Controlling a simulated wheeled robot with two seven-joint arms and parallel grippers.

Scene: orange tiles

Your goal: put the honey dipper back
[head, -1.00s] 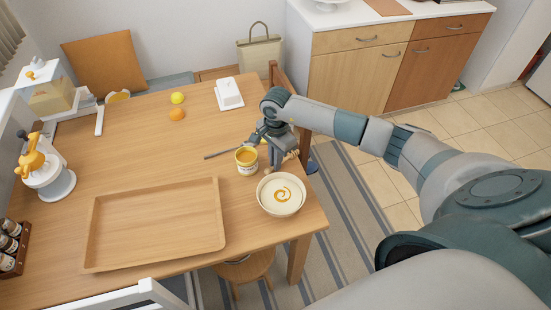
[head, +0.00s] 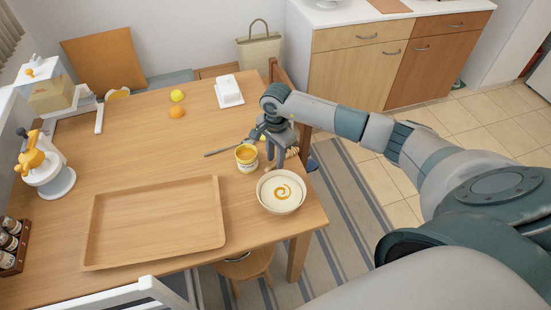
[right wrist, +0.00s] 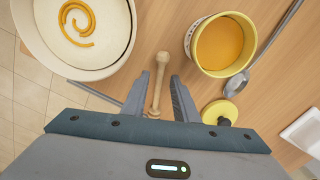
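The wooden honey dipper (head: 294,152) lies near the right edge of the table, partly hidden by my right gripper in the head view. In the right wrist view the dipper's (right wrist: 158,85) pale wooden stick shows in the gap between the fingers. My right gripper (right wrist: 160,88) is open, with one finger on each side of the stick and room beside it; it also shows in the head view (head: 275,160), pointing down. The honey pot (head: 247,158), yellow-rimmed with orange honey, stands open to the left of the gripper. My left gripper is not in view.
A white bowl (head: 281,192) with an orange swirl stands close in front. A yellow lid (right wrist: 220,112) with a dark knob and a grey spoon (right wrist: 238,82) lie by the pot. An empty wooden tray (head: 150,265) fills the front left. A white butter dish (head: 229,92) stands behind.

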